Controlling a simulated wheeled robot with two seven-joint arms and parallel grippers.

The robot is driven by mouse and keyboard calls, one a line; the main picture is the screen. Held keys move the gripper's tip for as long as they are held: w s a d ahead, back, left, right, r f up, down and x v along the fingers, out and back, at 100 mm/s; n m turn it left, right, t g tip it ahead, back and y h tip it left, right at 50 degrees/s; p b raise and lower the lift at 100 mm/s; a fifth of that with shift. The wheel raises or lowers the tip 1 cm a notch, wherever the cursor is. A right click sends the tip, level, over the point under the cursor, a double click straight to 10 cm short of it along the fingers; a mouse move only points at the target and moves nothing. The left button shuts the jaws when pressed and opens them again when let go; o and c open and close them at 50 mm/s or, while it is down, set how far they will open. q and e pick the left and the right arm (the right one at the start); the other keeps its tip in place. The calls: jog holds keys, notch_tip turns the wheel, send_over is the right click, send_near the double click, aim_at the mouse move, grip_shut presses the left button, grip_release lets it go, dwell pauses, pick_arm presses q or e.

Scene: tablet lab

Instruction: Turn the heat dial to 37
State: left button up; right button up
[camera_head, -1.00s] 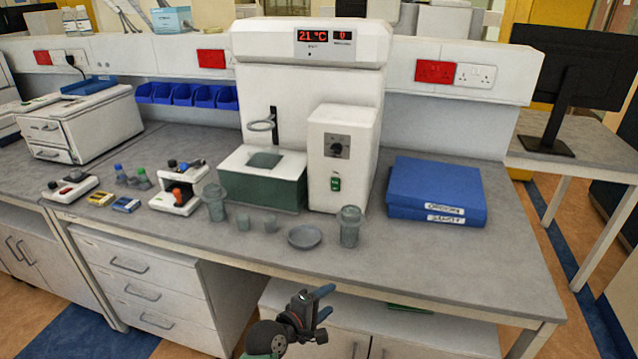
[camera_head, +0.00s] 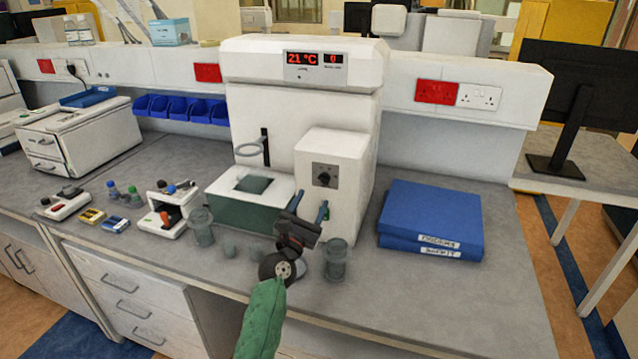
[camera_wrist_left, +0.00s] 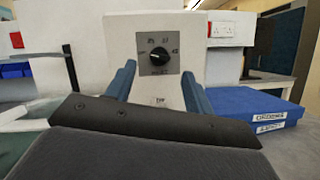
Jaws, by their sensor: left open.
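The heat dial (camera_head: 324,178) is a black knob on a dark square plate on the front of the white control box (camera_head: 345,160). It shows larger in the left wrist view (camera_wrist_left: 158,55), with scale marks around it too small to read surely. The red display (camera_head: 303,58) above reads 21 °C, with a 0 beside it. My left gripper (camera_head: 309,211) is open and empty, in front of the box and below the dial. In the left wrist view its two blue fingers (camera_wrist_left: 157,85) stand apart, with the dial between and beyond them, not touched. My right gripper is not in view.
A glass beaker (camera_head: 336,262) stands close to my left gripper's right side. Another beaker (camera_head: 202,226) and small cups stand left. Blue binders (camera_head: 432,215) lie right of the box. The green-sided bath (camera_head: 240,203) with a ring stand is at left.

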aim_at(322, 182)
pick_arm(q)
jog(key=p+x, duration=0.1)
jog(key=x, duration=0.4)
jog(key=shift+p, duration=0.3)
jog(key=shift+w+d+r, duration=0.15)
jog(key=shift+w+d, duration=0.1)
jog(key=shift+w, duration=0.25)
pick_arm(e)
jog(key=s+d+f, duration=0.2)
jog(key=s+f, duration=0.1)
pick_arm(q)
jog(key=c, duration=1)
